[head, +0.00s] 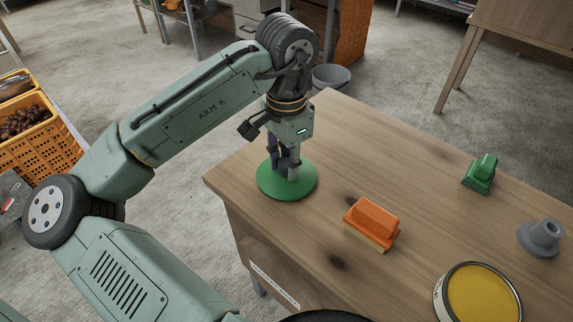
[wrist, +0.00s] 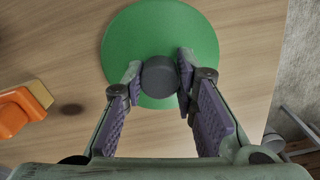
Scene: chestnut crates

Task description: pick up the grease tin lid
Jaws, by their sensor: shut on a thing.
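The grease tin lid (head: 272,187) is a round green disc with a dark grey knob (wrist: 160,77) at its middle. It is near the left corner of the wooden table in the head view. My gripper (head: 286,166) points down over it, with its fingers shut on the knob from both sides. In the wrist view the green disc (wrist: 160,30) spreads out beyond the fingers. I cannot tell whether the lid rests on the table or is slightly above it. An open round tin with yellow contents (head: 484,293) stands at the bottom right.
An orange brush-like block (head: 372,222) lies on the table (head: 330,130) right of the lid. A green block-like object (head: 480,174) and a grey flanged piece (head: 541,238) are farther right. The table's edge is close to the lid. Orange crates (head: 50,150) stand at the far left.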

